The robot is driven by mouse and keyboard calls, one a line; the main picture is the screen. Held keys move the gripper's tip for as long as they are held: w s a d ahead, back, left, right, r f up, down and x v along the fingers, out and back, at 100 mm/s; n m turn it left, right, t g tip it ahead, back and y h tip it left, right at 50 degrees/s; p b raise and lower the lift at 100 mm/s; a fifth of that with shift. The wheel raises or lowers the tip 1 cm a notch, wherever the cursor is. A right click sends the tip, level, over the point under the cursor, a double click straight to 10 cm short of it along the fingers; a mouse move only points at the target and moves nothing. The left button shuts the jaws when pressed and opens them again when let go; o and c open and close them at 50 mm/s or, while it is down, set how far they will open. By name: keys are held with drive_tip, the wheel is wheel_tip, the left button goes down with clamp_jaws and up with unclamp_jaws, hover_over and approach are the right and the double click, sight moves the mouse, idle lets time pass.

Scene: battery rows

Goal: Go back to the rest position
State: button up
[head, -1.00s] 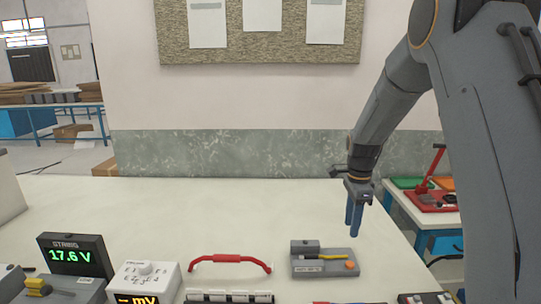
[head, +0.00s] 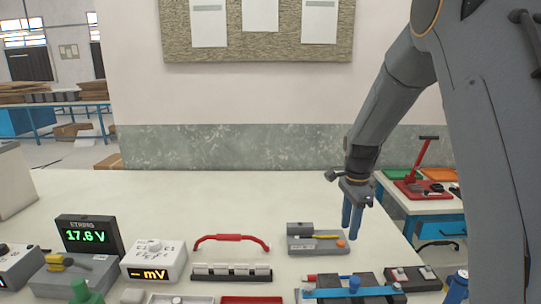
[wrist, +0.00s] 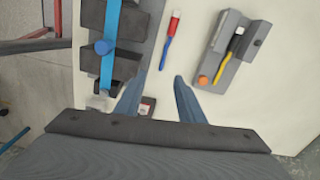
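My gripper (head: 352,222) hangs over the right part of the white bench, fingers pointing down. It is open: in the wrist view its two blue-grey fingers (wrist: 157,96) stand apart with nothing held between them. In the head view, a grey holder (head: 303,245) with a yellow-and-black tool (head: 316,237) and an orange knob lies just left of the fingertips. The holder also shows at upper right in the wrist view (wrist: 222,66).
A red handle (head: 232,238), a voltage display (head: 86,236) and an mV meter (head: 153,262) stand to the left. A dark block with a blue bar (head: 350,293) is at the front. The bench's back middle is clear. A side table (head: 418,207) stands at right.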

drive_tip(key=s+a+f+n+b, duration=0.1)
drive_tip(key=s+n, duration=0.2)
drive_tip(key=s+f+n+b, duration=0.1)
drive_tip(key=s+n+b, duration=0.1)
drive_tip(key=s, duration=0.2)
drive_tip(key=s+a+f+n+b, duration=0.1)
drive_tip(key=s+n+b, duration=0.1)
drive_tip(key=s+n, duration=0.1)
drive_tip(key=shift+s+a+f+n+t, duration=0.3)
drive_tip(key=shift+s+a+f, duration=0.05)
drive_tip(key=shift+s, duration=0.3)
drive_tip(key=s+a+f+n+b, duration=0.1)
drive_tip(key=s+f+n+b, duration=0.3)
drive_tip(key=s+n, duration=0.4)
drive_tip(key=s, duration=0.3)
drive_tip(key=shift+s+a+f, duration=0.25)
drive_tip(key=shift+s+f, duration=0.1)
drive_tip(key=shift+s, duration=0.05)
